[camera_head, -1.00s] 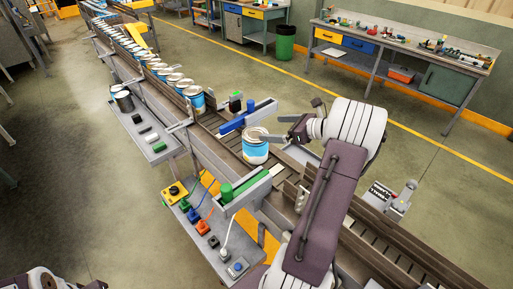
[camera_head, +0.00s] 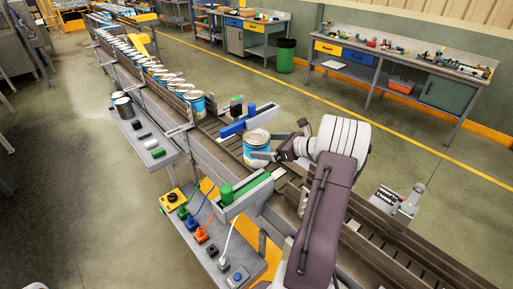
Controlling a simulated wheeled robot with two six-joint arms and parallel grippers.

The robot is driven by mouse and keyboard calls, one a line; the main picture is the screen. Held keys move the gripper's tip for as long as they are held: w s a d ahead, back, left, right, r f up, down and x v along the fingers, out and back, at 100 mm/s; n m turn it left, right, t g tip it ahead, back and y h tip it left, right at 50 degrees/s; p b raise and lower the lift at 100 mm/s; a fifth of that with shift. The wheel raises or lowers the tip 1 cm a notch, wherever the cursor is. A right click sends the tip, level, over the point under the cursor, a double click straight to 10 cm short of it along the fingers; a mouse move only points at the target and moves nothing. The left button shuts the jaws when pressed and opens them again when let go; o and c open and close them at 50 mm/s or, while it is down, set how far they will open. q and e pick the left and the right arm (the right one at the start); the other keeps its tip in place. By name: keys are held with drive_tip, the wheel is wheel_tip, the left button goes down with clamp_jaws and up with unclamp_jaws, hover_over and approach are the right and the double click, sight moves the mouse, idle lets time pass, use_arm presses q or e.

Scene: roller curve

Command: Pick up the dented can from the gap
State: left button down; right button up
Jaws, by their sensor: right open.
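A blue-and-white can (camera_head: 256,150) with a metal lid stands upright in the gap between a blue bar (camera_head: 236,124) and a grey-and-green guide (camera_head: 240,190) on the conveyor (camera_head: 228,141). No dent can be made out from this side. My right gripper (camera_head: 271,147) comes in from the right with its jaws open at the can's right side. One finger shows low in front of the can's right edge; whether it touches cannot be told. My left gripper is not in view.
A line of similar cans (camera_head: 169,78) stands on the conveyor behind, at upper left. A lower shelf (camera_head: 222,262) carries buttons and cables. Workbenches and a green bin (camera_head: 287,56) stand beyond open floor.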

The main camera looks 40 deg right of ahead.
sight(257, 135)
drive_tip(key=p+x, duration=0.2)
drive_tip(key=x, duration=0.2)
drive_tip(key=shift+w+r, duration=0.1)
drive_tip(key=shift+w, duration=0.05)
drive_tip(key=shift+w+a, duration=0.1)
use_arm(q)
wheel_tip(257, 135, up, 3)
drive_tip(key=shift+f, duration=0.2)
use_arm(e)
drive_tip(key=c, duration=1.4)
drive_tip(key=shift+c, duration=0.2)
